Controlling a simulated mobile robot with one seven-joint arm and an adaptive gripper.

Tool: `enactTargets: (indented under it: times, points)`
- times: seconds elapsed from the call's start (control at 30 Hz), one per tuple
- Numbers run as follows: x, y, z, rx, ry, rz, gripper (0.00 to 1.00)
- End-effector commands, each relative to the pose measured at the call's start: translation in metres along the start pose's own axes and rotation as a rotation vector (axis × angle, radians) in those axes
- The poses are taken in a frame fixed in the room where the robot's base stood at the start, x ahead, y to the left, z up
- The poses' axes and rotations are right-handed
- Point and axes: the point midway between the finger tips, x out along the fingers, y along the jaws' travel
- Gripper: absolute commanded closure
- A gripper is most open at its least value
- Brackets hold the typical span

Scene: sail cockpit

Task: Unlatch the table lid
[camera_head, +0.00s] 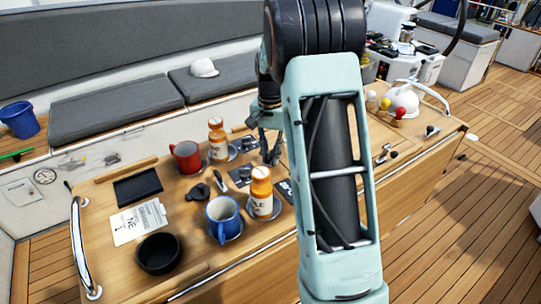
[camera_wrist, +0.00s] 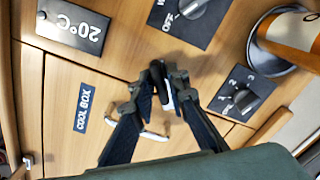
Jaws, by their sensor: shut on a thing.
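My gripper (camera_wrist: 160,80) reaches down to the wooden table top, and its dark fingertips are close together in the wrist view. They are shut on a small metal latch piece (camera_wrist: 168,97), which they mostly hide. The wooden lid panel (camera_wrist: 60,120) bears a blue COOL BOX label (camera_wrist: 83,108) and looks flat, with a thin seam around it. In the head view my gripper (camera_head: 270,150) is beside the table's middle, partly behind my arm; the latch cannot be made out there.
A 20°C display (camera_wrist: 72,25) and dark knob panels (camera_wrist: 243,93) lie near my fingers. An orange bottle (camera_head: 261,192), a blue mug (camera_head: 223,218) and a red mug (camera_head: 186,157) stand close by. A white kettle (camera_head: 401,98) is at the table's right end.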

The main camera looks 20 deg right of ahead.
Motion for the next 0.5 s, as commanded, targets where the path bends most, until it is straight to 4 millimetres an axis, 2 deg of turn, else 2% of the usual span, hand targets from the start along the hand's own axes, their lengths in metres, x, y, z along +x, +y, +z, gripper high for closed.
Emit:
enactTargets:
  times: [0.5]
  points:
    - [-0.0015,-0.0004,-0.0008,-0.488,0.003,-0.001,1.0]
